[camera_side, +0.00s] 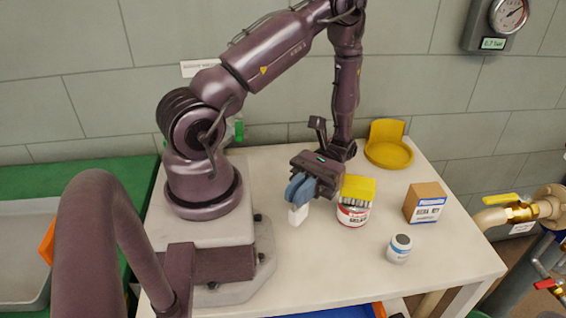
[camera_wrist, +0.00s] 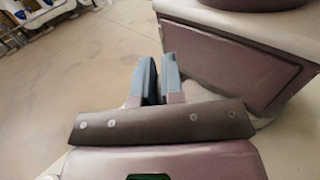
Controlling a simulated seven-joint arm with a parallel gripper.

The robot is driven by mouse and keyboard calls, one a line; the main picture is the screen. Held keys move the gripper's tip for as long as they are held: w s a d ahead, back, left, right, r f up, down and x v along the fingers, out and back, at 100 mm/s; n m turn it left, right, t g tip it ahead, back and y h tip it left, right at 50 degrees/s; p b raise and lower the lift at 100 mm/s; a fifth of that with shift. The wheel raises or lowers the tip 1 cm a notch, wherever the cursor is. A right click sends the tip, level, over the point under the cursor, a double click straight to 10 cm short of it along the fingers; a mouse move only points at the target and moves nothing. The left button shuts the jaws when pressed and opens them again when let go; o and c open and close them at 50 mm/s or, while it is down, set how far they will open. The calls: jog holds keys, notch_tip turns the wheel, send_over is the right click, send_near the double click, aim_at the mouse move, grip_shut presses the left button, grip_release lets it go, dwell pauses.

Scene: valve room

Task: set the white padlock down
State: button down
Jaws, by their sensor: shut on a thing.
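The white padlock (camera_side: 298,214) hangs below the blue fingertips of my gripper (camera_side: 300,190) in the side view. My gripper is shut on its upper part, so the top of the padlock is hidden. It is over the white table (camera_side: 330,268), left of the red-and-white can; I cannot tell whether its lower end touches the tabletop. In the wrist view my two blue fingers (camera_wrist: 159,80) are close together, and I cannot make out the padlock there.
A cardboard box (camera_side: 425,202), a small white jar (camera_side: 399,249) and a yellow dish (camera_side: 388,150) stand farther right. The table in front of the padlock is clear.

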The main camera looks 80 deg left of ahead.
jog(key=s+a+f+m+g+y, duration=0.1)
jog(key=s+a+m+g+y, duration=0.4)
jog(key=a+y, duration=0.35)
jog(key=w+a+r+m+t+y, duration=0.2)
jog(key=w+a+m+y, duration=0.1)
jog(key=a+m+y, duration=0.55)
jog(key=w+a+r+m+t+y, duration=0.2)
jog(key=a+m+y, duration=0.3)
jog(key=a+y, duration=0.55)
jog(key=shift+h, duration=0.75)
jog(key=f, duration=0.3)
jog(key=a+f, duration=0.1)
jog(key=f, duration=0.5)
jog(key=shift+w+a+f, duration=0.2)
jog(key=shift+w, duration=0.1)
jog(key=shift+f, duration=0.1)
jog(key=shift+f, duration=0.5)
jog(key=c, duration=1.2)
grip_release()
jog(key=shift+c, duration=0.2)
